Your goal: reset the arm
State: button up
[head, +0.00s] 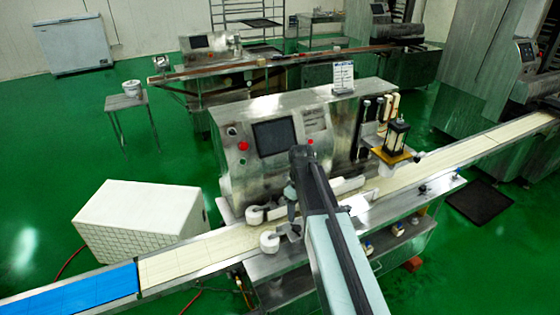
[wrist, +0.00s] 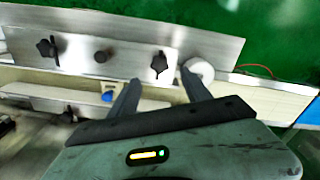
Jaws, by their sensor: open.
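My arm reaches up from the bottom of the head view, over the front of the encrusting machine (head: 243,165). Its end hangs above the conveyor belt (head: 195,252), near the white rollers (head: 269,241). My gripper (wrist: 160,78) shows in the wrist view with its two dark fingers spread apart and nothing between them. Beyond the fingertips lies a metal plate with black knobs (wrist: 47,48). A white roller (wrist: 201,70) is just past the right finger. In the head view the fingers are too small to make out clearly.
The machine carries a dark screen (head: 273,137) and a red button (head: 243,146). A white crate (head: 140,220) stands on the green floor at left. The belt has a blue section (head: 80,290). A small table (head: 125,102) and a second machine line stand behind. Open floor lies at left.

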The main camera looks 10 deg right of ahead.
jog(key=shift+s+f, duration=0.15)
jog(key=shift+s, duration=0.2)
jog(key=s+m, duration=0.8)
jog(key=s, duration=0.5)
jog(key=shift+s+a+f+b, duration=0.15)
jog(key=shift+s+a+b, duration=0.05)
jog(key=shift+s+b, duration=0.15)
jog(key=shift+a, duration=0.1)
jog(key=c, duration=0.4)
jog(key=shift+c, duration=0.2)
